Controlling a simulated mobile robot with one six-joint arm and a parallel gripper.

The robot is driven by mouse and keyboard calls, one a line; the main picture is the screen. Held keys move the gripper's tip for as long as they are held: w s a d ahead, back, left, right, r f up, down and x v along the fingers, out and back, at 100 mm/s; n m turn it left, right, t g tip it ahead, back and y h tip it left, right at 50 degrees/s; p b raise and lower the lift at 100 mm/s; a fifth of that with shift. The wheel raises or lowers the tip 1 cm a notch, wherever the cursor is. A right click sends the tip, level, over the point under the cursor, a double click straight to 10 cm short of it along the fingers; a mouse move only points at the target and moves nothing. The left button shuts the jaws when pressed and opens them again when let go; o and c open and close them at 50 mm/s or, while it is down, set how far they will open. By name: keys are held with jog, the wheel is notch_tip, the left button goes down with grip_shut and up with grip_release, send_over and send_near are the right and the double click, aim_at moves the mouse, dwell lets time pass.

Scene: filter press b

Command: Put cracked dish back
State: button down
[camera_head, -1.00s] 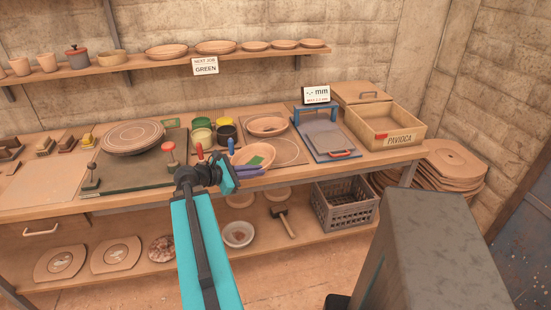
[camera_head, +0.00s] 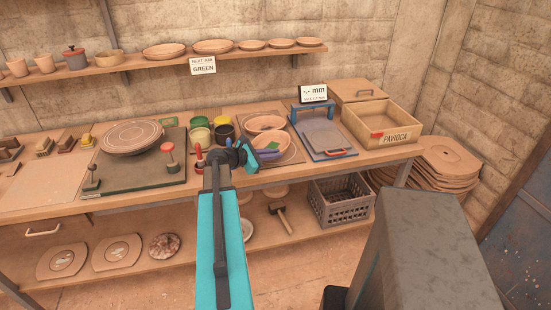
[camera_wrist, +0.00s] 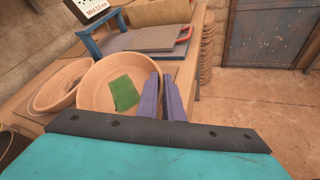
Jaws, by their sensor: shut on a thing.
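My gripper (camera_head: 276,156) has its purple fingers, which also show in the wrist view (camera_wrist: 162,97), shut on the right side of a round clay dish (camera_wrist: 97,102). A green patch (camera_wrist: 125,93) lies inside this dish. I cannot make out a crack. In the head view the held dish (camera_head: 285,143) is just in front of a second clay dish (camera_head: 265,123), overlapping it in the picture. In the wrist view the second dish (camera_wrist: 60,82) is at the left, close beside the held one. Whether the held dish touches the board below is hidden.
A blue-framed gauge (camera_head: 322,133) with a display stands right of the dishes. Beyond it is a wooden PAVIOCA box (camera_head: 398,138). Coloured pots (camera_head: 223,132) and a turntable with a large plate (camera_head: 131,136) stand to the left. A crate (camera_head: 342,202) is below the bench.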

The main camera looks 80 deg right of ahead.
jog(key=shift+s+d, duration=0.1)
jog(key=shift+d, duration=0.05)
jog(key=shift+s+d, duration=0.15)
jog(key=shift+d, duration=0.35)
jog(key=shift+s+d+f+p, duration=0.1)
jog(key=shift+f+p, duration=0.15)
jog(key=shift+p, duration=0.1)
jog(key=shift+f+p, duration=0.45)
jog(key=shift+f, duration=1.1)
jog(key=shift+f, duration=0.1)
jog(key=c, duration=1.9)
grip_release()
jog(key=b+v, duration=0.2)
jog(key=v, duration=1)
jog(key=shift+b, duration=0.35)
